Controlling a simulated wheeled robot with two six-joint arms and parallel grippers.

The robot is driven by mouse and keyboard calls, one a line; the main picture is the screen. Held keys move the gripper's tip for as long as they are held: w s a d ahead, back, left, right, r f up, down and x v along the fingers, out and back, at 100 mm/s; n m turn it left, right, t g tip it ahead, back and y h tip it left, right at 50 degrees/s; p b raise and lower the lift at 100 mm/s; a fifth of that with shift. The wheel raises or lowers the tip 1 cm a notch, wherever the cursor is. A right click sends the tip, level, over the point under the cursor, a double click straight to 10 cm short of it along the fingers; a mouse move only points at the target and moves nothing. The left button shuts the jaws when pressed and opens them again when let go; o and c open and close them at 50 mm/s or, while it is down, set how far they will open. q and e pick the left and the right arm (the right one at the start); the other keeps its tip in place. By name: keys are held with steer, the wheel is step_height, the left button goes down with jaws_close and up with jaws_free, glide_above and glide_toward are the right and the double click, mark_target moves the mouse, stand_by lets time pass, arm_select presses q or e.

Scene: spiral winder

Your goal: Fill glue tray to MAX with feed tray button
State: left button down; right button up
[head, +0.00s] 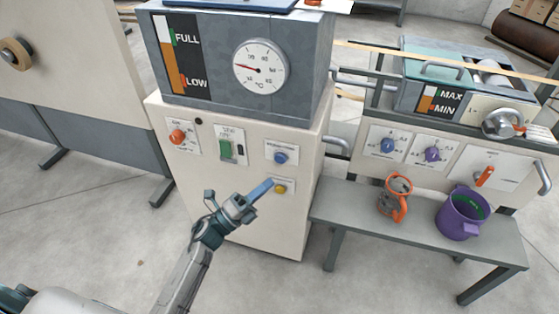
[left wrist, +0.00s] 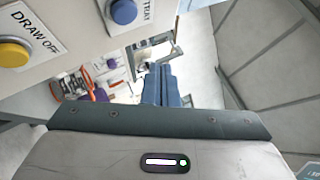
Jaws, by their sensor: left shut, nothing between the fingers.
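The blue feed tray button (head: 280,157) is on the front panel of the cream cabinet, above the yellow draw off button (head: 280,188). In the left wrist view the blue button (left wrist: 123,11) shows at the top edge, with its label partly cut off. My left gripper (head: 262,190) is shut and empty, with its blue fingers just left of the yellow button in the head view; contact cannot be told. The glue tray's level gauge (head: 427,101) at right has MAX and MIN marks, with orange below and white above. My right gripper is not in view.
The tank above the panel has a FULL/LOW gauge (head: 178,58) and a round dial (head: 260,67). A bench (head: 345,208) holds an orange-handled can (head: 394,199) and a purple jug (head: 459,215).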

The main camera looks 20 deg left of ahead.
mark_target(284, 159)
arm_select(q)
steer(key=shift+w+d+b, duration=0.1)
steer(key=shift+w+b, duration=0.55)
steer(key=shift+w, duration=2.25)
steer(key=shift+w, duration=0.15)
steer(key=shift+w, duration=0.3)
steer(key=shift+w, duration=0.35)
stand_by(4.3)
